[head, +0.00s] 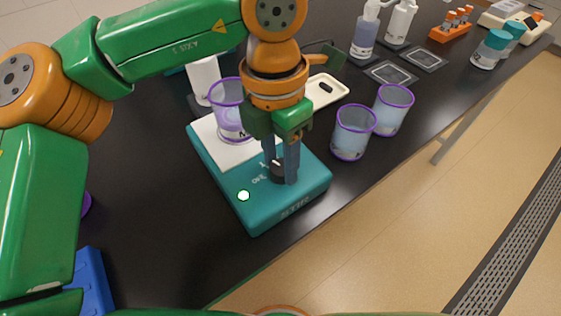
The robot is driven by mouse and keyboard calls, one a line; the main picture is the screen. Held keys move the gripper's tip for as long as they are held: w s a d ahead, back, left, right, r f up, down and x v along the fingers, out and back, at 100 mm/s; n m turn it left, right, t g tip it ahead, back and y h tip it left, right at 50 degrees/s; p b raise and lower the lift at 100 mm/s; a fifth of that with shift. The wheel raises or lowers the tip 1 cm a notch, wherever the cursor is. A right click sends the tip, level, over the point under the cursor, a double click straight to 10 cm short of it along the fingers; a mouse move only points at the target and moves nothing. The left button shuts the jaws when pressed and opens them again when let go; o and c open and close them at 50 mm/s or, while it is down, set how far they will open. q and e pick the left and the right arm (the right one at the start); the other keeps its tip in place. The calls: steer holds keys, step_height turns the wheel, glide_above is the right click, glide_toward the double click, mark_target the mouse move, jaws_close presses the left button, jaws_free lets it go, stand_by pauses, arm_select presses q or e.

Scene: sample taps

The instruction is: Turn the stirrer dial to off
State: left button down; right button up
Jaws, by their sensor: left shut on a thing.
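The teal stirrer (265,212) stands on the black bench with a white top plate. Its dark dial (277,168) sits on the front part, and a lit green light (243,196) shows to the left of it. A purple-rimmed beaker (228,118) stands on the white plate. My left gripper (283,176) points down over the front part of the stirrer and is shut on the dial, with its fingers partly hiding it. The dial's exact setting is hard to read. My right gripper is not in view.
Two purple-rimmed beakers (352,133) (391,110) stand right of the stirrer, close to it. A cream tray (325,91) lies behind. Pump bottles (366,32), an orange rack (452,25) and teal-lidded jars (491,50) stand farther back. A blue object (90,281) is at the lower left.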

mark_target(278, 168)
arm_select(q)
steer(key=n+b, duration=0.2)
steer(key=n, duration=0.3)
steer(key=shift+f, duration=0.15)
steer(key=shift+s+n+b, duration=0.1)
steer(key=shift+n+b, duration=0.9)
steer(key=shift+n, duration=1.5)
steer(key=shift+c, duration=1.9)
jaws_free()
steer(key=shift+r, duration=0.2)
step_height(278, 168, up, 7)
steer(key=shift+a+r+p, duration=0.1)
steer(key=shift+a+p, duration=0.05)
steer(key=shift+p, duration=0.9)
